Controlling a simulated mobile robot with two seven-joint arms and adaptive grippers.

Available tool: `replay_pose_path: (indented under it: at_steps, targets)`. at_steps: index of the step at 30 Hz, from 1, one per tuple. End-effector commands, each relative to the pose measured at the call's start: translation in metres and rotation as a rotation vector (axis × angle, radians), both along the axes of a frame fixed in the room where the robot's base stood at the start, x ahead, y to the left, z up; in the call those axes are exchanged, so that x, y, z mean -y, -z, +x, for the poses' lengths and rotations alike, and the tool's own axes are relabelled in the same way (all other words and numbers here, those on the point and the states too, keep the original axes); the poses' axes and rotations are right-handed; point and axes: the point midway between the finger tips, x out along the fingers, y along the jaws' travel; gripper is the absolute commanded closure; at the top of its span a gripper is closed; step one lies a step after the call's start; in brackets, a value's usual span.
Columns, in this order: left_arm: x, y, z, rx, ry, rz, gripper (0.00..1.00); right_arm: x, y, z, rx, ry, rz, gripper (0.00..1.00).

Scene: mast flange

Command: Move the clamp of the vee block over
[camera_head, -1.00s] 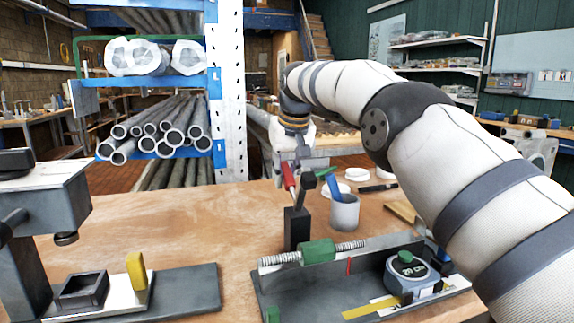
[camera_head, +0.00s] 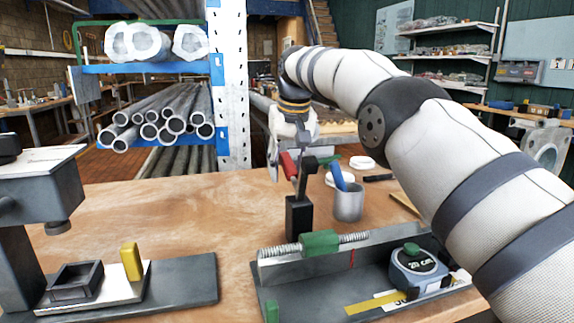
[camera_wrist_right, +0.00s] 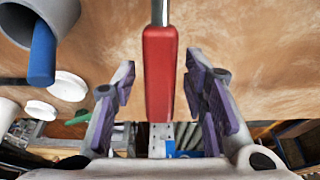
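A grey fixture (camera_head: 375,282) at the front right has a back wall with a red mark (camera_head: 352,257) and a green block (camera_head: 319,242) on a threaded or coiled rod. At the left, a grey hollow block (camera_head: 76,282) and an upright yellow piece (camera_head: 131,261) sit on a light plate. The frames do not make clear which of these is the vee block's clamp. My right gripper (camera_head: 283,168) is beyond the black block. In the wrist view, its open fingers (camera_wrist_right: 160,90) flank a red handle (camera_wrist_right: 160,75), with gaps visible on both sides. My left gripper is out of view.
The red handle shows above an upright black block (camera_head: 299,218). A grey cup (camera_head: 348,204) with a blue-handled item stands close to its right. A tape measure (camera_head: 418,268) sits in the fixture. The drill-like machine (camera_head: 40,190) rises at left. Bare wooden tabletop (camera_head: 180,220) lies between.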

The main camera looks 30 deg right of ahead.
Motion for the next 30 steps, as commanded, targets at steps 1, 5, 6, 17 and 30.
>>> replay_pose_path:
  at_steps: [1, 5, 6, 17, 30]
  targets:
    - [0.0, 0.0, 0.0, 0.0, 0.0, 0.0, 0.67, 0.0, -0.001, 0.0, 0.002, 0.0, 0.0, 0.6]
    - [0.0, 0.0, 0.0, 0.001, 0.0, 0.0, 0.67, 0.0, -0.003, 0.0, 0.005, 0.001, 0.0, 0.6]
    - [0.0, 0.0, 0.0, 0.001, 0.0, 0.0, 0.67, 0.0, -0.007, -0.001, 0.006, 0.001, 0.0, 0.6]
    - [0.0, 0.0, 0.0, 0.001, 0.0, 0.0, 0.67, -0.005, -0.067, -0.022, 0.003, 0.0, -0.001, 0.6]
    - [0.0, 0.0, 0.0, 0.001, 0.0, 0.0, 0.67, -0.006, -0.072, -0.024, 0.002, 0.0, 0.0, 0.6]
